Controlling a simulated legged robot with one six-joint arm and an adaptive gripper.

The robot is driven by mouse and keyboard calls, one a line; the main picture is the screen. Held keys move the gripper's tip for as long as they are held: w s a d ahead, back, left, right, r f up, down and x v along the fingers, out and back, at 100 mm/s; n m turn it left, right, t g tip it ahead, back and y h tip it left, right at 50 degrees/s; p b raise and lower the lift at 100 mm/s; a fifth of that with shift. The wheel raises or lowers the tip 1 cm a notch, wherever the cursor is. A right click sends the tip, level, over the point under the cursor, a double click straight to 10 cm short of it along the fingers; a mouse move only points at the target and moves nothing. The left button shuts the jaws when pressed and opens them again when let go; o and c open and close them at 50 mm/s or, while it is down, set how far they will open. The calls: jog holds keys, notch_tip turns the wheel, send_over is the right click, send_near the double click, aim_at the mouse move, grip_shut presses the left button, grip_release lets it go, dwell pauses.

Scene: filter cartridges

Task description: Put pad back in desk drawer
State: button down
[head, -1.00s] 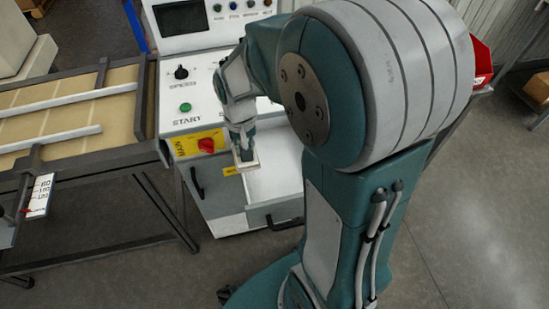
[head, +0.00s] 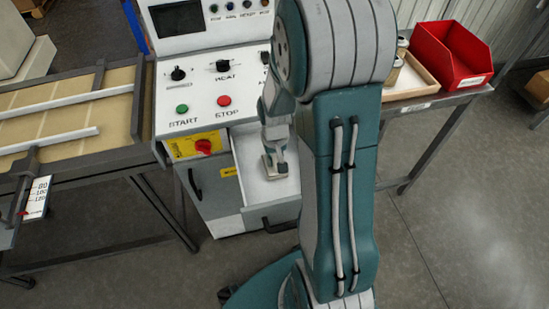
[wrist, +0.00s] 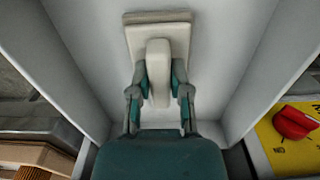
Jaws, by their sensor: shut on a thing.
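The pad (wrist: 177,38) is a flat off-white block with a raised rounded handle, in the upper middle of the wrist view. My gripper (wrist: 159,88) is shut on the pad's handle, one finger on each side. The open drawer (head: 252,187) of the white and grey control desk shows its pale inside. In the head view my gripper (head: 274,155) and the pad (head: 280,172) are inside the drawer's outline, between its walls. I cannot tell whether the pad touches the drawer floor. My arm hides the drawer's right part.
The control desk (head: 190,120) carries knobs and buttons, with a red switch on yellow (head: 203,146) left of the drawer. A conveyor table (head: 70,115) stands at left. A red bin (head: 450,55) and a wooden tray (head: 412,78) sit on a bench at right.

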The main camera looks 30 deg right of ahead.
aim_at(274, 158)
jog(key=c, duration=0.6)
grip_release()
jog(key=shift+a, duration=0.25)
jog(key=shift+r, duration=0.4)
notch_tip(274, 158, up, 10)
jog(key=r, duration=0.1)
jog(key=s+a+r+n+t, duration=0.1)
jog(key=s+a+r+t, duration=0.1)
jog(key=s+a+r, duration=0.1)
jog(key=s+a+r+n+t, duration=0.1)
jog(key=s+a+r, duration=0.3)
jog(key=s+r, duration=0.1)
jog(key=s+a+r+n+t, duration=0.1)
jog(key=s+a+r+t, duration=0.1)
jog(key=s+r, duration=0.3)
jog(key=shift+a+r+t, duration=0.1)
jog(key=shift+a+t, duration=0.2)
jog(key=shift+a, duration=0.55)
jog(key=shift+w, duration=0.1)
